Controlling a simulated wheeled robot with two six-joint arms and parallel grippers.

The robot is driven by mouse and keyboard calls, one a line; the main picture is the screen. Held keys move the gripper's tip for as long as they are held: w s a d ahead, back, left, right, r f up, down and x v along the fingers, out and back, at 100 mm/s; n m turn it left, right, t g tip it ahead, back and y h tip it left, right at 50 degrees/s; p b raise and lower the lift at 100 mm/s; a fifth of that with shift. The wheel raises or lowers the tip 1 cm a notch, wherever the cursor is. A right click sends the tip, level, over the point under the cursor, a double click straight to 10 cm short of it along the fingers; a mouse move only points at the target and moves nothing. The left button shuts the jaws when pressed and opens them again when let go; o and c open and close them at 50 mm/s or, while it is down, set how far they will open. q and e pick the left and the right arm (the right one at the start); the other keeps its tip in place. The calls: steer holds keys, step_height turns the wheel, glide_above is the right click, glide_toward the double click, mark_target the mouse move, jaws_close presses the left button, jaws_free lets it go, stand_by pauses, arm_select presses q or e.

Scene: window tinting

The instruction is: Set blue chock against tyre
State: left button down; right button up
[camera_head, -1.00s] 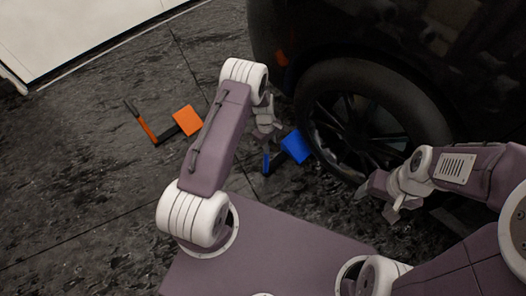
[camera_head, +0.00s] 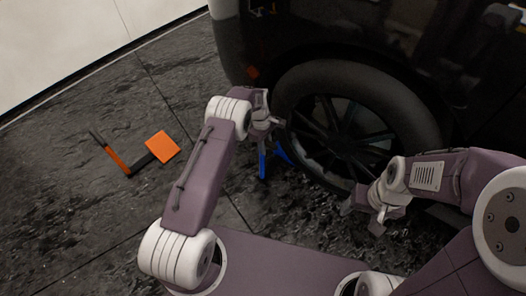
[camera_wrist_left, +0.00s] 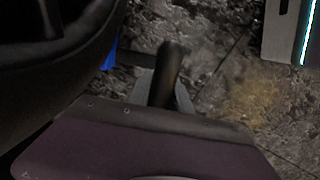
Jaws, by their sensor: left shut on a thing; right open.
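My left gripper (camera_head: 266,125) is shut on the blue chock (camera_head: 263,164), holding it by its dark upright handle (camera_wrist_left: 167,75), which shows between the fingers in the left wrist view. The chock's blue parts hang below the gripper in the head view, beside the lower left of the black tyre (camera_head: 340,76). A blue sliver (camera_wrist_left: 110,55) shows in the left wrist view, close to the tyre (camera_wrist_left: 70,72). Whether chock and tyre touch, or the chock rests on the floor, I cannot tell. My right gripper (camera_head: 364,206) is open and empty before the wheel's lower right.
An orange chock (camera_head: 162,147) with a dark-tipped handle lies on the dark, mottled floor (camera_head: 60,215) at left. The black car body (camera_head: 240,45) overhangs the wheel. A pale wall panel (camera_head: 70,40) stands at the back left. Floor between the chocks is clear.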

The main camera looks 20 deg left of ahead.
arm_select(q)
steer(key=shift+w, duration=0.15)
stand_by(0.4)
steer(key=c, duration=1.2)
jaws_free()
steer(key=shift+o, duration=0.5)
steer(key=shift+s+f, duration=0.1)
steer(key=shift+s, duration=0.1)
steer(key=r+p, duration=0.2)
steer(key=r, duration=0.1)
steer(key=r+p, duration=0.2)
steer(key=r, duration=0.1)
steer(key=a+r+p, duration=0.1)
steer(key=r+p, duration=0.1)
steer(key=r, duration=0.1)
steer(key=shift+w, duration=0.15)
steer(key=shift+r, duration=0.15)
